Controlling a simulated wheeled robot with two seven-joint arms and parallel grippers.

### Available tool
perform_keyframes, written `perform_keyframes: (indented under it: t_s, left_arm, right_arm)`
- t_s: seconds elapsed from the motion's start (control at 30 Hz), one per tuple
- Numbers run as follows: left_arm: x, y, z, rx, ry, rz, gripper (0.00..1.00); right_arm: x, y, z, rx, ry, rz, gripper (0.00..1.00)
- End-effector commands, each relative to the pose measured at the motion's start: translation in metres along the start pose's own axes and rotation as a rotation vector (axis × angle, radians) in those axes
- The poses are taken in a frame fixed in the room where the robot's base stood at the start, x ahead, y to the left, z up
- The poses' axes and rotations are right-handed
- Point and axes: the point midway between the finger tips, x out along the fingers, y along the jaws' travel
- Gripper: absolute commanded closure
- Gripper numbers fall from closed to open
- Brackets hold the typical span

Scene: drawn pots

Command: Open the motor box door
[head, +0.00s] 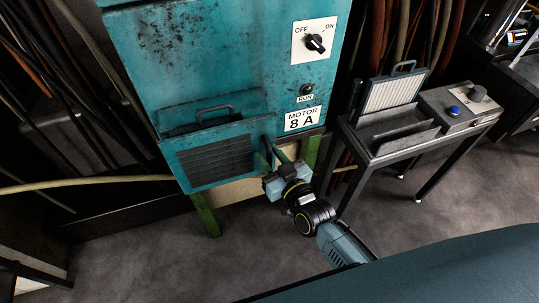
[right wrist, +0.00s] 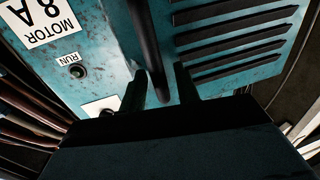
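The teal motor box (head: 235,60) fills the upper middle of the head view, with worn paint. Its louvred panel (head: 212,158) is low on the left and also shows in the right wrist view (right wrist: 240,42). A dark upright bar handle (right wrist: 143,35) stands beside the louvres. My right gripper (head: 275,158) is at the panel's right edge. In the right wrist view its two fingers (right wrist: 160,88) are apart, with the bar's end between them; I cannot tell whether they touch it. My left gripper is not in view.
The box carries an OFF/ON knob (head: 315,43), a RUN button (head: 306,89) and a MOTOR 8 A label (head: 303,118). A grey handle (head: 214,110) rises above the louvred panel. A metal stand (head: 385,160) at right holds a pleated filter (head: 392,93) and a control box (head: 460,107).

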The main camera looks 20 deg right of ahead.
Motion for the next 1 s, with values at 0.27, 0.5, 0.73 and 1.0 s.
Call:
perform_keyframes:
  t_s: [0.27,0.5,0.73,1.0]
  left_arm:
    - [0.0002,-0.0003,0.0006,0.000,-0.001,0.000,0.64]
    - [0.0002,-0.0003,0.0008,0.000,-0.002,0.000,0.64]
    - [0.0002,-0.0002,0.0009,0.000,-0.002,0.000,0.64]
    - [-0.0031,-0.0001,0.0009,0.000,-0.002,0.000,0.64]
  right_arm:
    - [0.0028,-0.0001,0.0001,0.000,-0.001,0.000,0.68]
    - [0.0025,0.0000,0.0001,0.000,0.000,0.000,0.95]
    - [0.0024,0.0001,0.0001,0.000,0.000,0.000,1.00]
    - [-0.0002,-0.0081,-0.0002,0.002,-0.002,0.010,1.00]
